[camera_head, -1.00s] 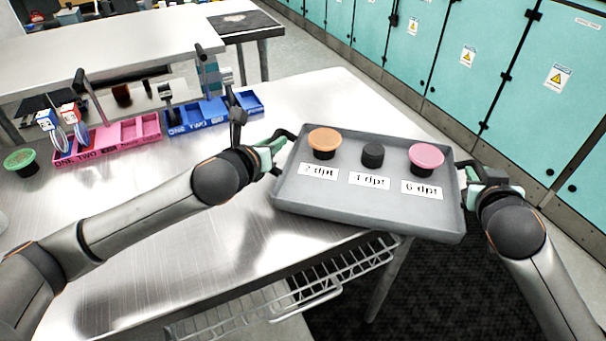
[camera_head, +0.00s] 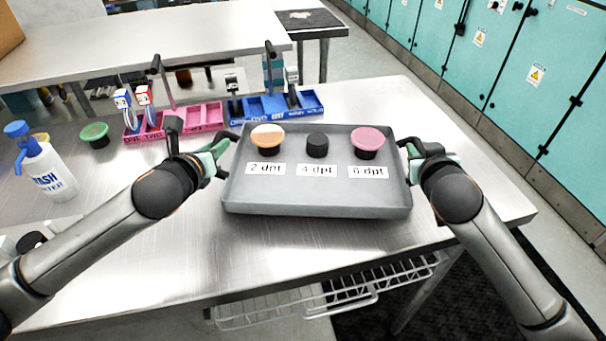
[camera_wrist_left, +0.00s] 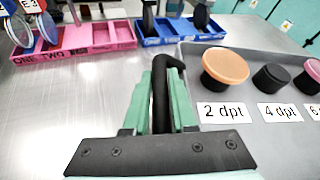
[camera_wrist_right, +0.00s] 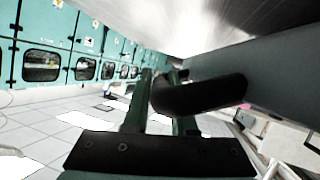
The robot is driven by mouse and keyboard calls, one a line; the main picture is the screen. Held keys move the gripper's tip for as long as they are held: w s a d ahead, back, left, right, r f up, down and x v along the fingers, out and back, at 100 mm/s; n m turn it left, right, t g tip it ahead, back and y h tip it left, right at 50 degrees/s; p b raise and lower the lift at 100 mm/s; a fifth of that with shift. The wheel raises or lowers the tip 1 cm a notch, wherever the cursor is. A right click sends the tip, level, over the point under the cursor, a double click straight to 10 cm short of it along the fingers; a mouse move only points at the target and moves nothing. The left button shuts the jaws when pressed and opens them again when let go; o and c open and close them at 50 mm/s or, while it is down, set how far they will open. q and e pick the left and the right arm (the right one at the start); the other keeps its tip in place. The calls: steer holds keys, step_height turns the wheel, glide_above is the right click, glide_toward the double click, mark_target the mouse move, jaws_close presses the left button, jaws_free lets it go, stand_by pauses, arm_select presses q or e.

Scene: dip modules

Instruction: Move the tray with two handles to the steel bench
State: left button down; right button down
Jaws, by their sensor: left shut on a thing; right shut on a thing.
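The grey tray (camera_head: 315,199) has two dark handles and carries an orange-topped pot (camera_head: 267,140), a small black pot (camera_head: 317,145) and a pink-topped pot (camera_head: 369,142). Labels on it read 2 dpt, 4 dpt and 6 dpt. My left gripper (camera_head: 218,155) is shut on the left handle, which shows between the fingers in the left wrist view (camera_wrist_left: 165,90). My right gripper (camera_head: 412,150) is shut on the right handle, also seen in the right wrist view (camera_wrist_right: 200,95). The tray appears over the steel bench (camera_head: 170,265); I cannot tell whether it touches the top.
Behind the tray are a pink rack (camera_head: 200,118) and a blue rack (camera_head: 275,105) with upright posts. A wash bottle (camera_head: 45,170) and a green-topped pot (camera_head: 95,135) stand at the left. A wire basket (camera_head: 330,295) hangs below the front edge.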

arm_select(q)
steer(key=shift+s+a+r, duration=0.1)
steer(key=shift+a+r, duration=0.25)
steer(key=shift+r, duration=0.25)
arm_select(e)
steer(key=shift+w+a+r, duration=0.1)
steer(key=shift+a+r, duration=0.25)
steer(key=shift+r, duration=0.25)
arm_select(q)
steer(key=shift+s+a+f, duration=0.1)
steer(key=shift+a, duration=0.1)
arm_select(e)
steer(key=shift+w+a+f, duration=0.1)
steer(key=shift+a, duration=0.1)
arm_select(q)
steer(key=shift+f, duration=0.1)
arm_select(e)
steer(key=shift+f, duration=0.1)
